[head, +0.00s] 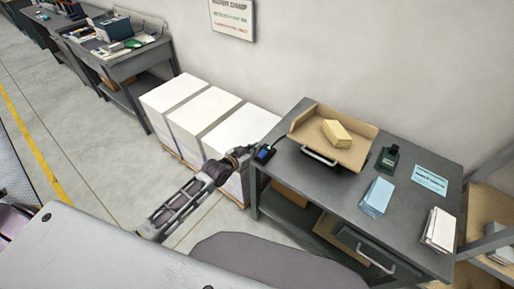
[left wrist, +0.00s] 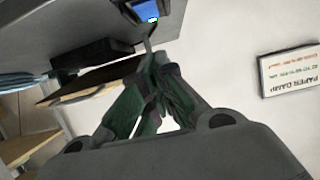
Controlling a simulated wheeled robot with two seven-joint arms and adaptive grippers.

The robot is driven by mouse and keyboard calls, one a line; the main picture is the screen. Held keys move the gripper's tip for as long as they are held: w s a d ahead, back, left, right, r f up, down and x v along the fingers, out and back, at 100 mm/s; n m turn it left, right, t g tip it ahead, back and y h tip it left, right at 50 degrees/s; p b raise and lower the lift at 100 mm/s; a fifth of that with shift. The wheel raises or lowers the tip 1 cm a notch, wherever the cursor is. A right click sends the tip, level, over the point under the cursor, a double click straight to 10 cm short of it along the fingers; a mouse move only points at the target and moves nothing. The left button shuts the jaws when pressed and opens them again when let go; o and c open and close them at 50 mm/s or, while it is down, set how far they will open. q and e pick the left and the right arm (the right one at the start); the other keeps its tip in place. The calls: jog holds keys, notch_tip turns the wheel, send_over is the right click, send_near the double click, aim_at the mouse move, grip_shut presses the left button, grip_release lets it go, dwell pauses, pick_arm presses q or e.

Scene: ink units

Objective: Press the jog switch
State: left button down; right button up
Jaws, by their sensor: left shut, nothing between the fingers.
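A small black box with a blue face and a green spot, which looks like the jog switch (head: 265,153), sits at the left edge of the grey table. Its blue face also shows at the top of the left wrist view (left wrist: 146,10). My left gripper (head: 249,151) is beside it, on its left, at the table edge. In the left wrist view the fingers (left wrist: 156,62) are together and empty, pointing towards the box. I cannot tell whether the tips touch it. My right gripper is not in view.
On the grey table (head: 300,185) are a tan tray (head: 360,155) with a yellow block (head: 337,134), a dark green device (head: 388,159), a light blue pad (head: 377,196), a printed card (head: 430,180) and a paper stack (head: 439,230). White stacks (head: 205,108) stand left of the table.

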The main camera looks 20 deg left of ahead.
pick_arm(q)
jog(key=s+a, duration=0.2)
jog(key=s, duration=0.5)
jog(key=shift+a+r+b, duration=0.3)
jog(key=shift+r+b, duration=0.15)
dwell(0.4)
